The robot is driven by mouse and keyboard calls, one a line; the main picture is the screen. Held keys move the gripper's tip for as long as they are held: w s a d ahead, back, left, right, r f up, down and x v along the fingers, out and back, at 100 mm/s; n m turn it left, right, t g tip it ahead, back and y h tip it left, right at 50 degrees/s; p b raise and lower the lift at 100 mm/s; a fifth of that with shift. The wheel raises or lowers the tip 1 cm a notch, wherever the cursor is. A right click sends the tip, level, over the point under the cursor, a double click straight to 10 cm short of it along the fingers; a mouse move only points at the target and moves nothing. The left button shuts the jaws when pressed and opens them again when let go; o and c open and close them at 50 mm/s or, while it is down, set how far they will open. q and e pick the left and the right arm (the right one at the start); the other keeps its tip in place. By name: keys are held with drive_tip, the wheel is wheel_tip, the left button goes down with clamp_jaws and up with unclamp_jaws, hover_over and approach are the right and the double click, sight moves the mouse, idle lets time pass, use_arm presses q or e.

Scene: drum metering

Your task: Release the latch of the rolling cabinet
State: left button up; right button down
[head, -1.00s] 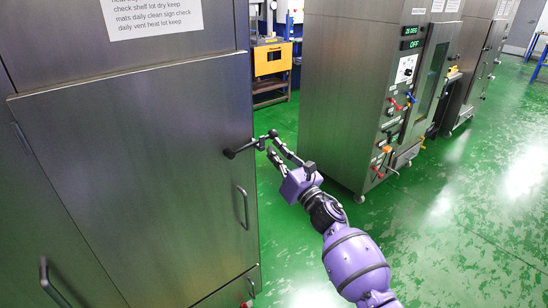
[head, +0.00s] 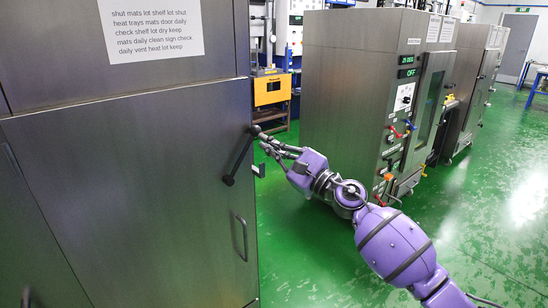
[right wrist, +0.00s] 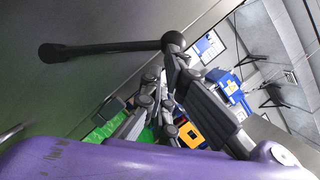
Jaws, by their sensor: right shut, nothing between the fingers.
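The rolling cabinet (head: 120,185) is the large steel unit at the left in the head view, its door lying flush. Its latch is a dark bar lever (head: 240,157) near the door's right edge. The lever slants up and right from a lower round end on the door to an upper end. It also shows in the right wrist view (right wrist: 110,48). My right gripper (head: 263,139) is shut with nothing between its fingers, its tips at the lever's upper end. Whether they touch is unclear. My left gripper is out of view.
A door handle (head: 241,238) sits below the latch. A second steel cabinet (head: 345,105) with switches and a display stands to the right. A yellow-fronted unit (head: 268,91) is behind. Green floor (head: 310,255) lies open between the cabinets.

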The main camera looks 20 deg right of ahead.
sight(229, 131)
drive_tip(key=a+r+n+p, duration=0.1)
drive_tip(key=n, duration=0.1)
drive_tip(key=s+a+r+n+g+p, duration=0.1)
drive_tip(key=a+r+n, duration=0.1)
drive_tip(key=a+r+n+y+p, duration=0.1)
drive_tip(key=r+n, duration=0.1)
drive_tip(key=shift+s+a+g, duration=0.15)
drive_tip(key=shift+s+g, duration=0.15)
drive_tip(key=shift+g, duration=0.1)
drive_tip(key=shift+s+a+r+n+p, duration=0.1)
drive_tip(key=shift+a+n+p, duration=0.2)
drive_tip(key=shift+n+p, duration=0.2)
drive_tip(key=shift+s+a+r+n+g+p, duration=0.2)
drive_tip(key=shift+a+n+g+p, duration=0.1)
drive_tip(key=shift+a+n+p, duration=0.4)
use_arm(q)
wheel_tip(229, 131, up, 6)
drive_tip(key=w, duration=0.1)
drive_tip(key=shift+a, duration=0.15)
use_arm(e)
drive_tip(key=shift+s+a+f, duration=0.1)
drive_tip(key=shift+a+f, duration=0.05)
drive_tip(key=shift+a, duration=0.05)
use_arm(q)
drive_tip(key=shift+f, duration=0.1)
use_arm(e)
drive_tip(key=shift+f, duration=0.1)
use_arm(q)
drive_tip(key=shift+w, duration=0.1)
